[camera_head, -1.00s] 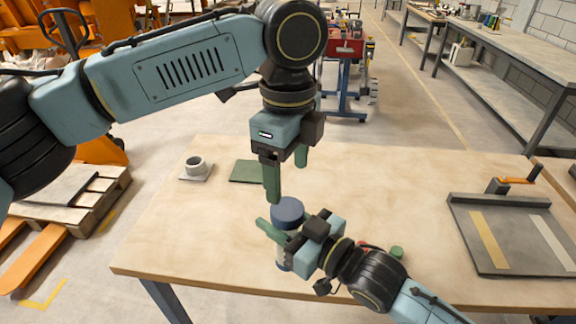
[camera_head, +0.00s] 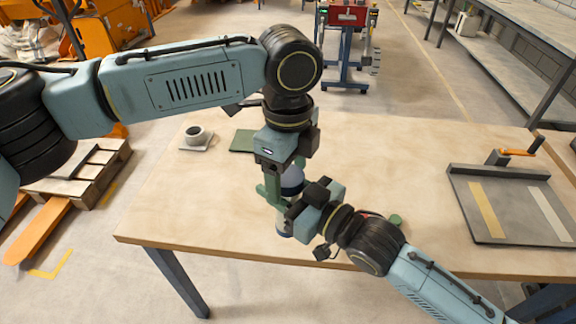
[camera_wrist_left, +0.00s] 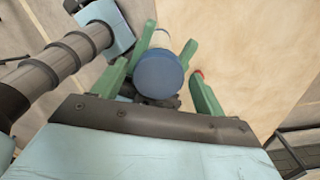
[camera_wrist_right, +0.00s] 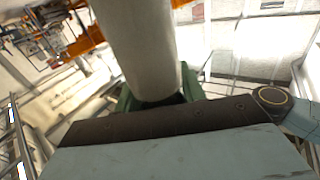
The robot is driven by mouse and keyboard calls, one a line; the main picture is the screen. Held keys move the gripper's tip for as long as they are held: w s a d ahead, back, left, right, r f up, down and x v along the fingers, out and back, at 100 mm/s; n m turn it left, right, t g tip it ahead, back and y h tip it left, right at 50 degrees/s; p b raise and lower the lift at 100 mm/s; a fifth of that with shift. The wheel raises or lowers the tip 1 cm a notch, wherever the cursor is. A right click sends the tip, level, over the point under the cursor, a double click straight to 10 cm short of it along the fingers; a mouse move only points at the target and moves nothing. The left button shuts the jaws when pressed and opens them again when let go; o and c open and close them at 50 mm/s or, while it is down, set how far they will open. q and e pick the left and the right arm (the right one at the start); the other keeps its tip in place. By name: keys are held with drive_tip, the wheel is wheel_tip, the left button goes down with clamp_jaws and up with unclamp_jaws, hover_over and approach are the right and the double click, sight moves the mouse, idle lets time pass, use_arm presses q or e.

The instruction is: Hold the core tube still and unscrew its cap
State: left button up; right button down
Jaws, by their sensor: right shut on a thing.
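The core tube stands upright above the front part of the table, with its blue cap (camera_head: 292,181) on top and its pale lower body (camera_head: 284,227) showing below my right gripper. My right gripper (camera_head: 279,205) is shut around the tube body; the pale grey tube (camera_wrist_right: 143,45) fills the space between its green fingers in the right wrist view. My left gripper (camera_head: 284,183) points down at the cap from above. In the left wrist view the round blue cap (camera_wrist_left: 158,74) lies between my left gripper's spread fingers (camera_wrist_left: 160,92), with gaps on both sides. The cap's threads are hidden.
A small grey cup (camera_head: 195,134) on a pale square and a green mat (camera_head: 243,141) lie at the back left of the wooden table (camera_head: 430,160). A green thing (camera_head: 394,219) sits behind my right wrist.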

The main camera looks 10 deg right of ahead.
use_arm(q)
drive_tip(key=c, duration=1)
drive_tip(key=n, duration=0.5)
drive_tip(key=shift+w, duration=0.1)
drive_tip(key=shift+c, duration=0.3)
drive_tip(key=shift+r, duration=0.25)
drive_tip(key=shift+r, duration=0.9)
drive_tip(key=shift+r, duration=0.1)
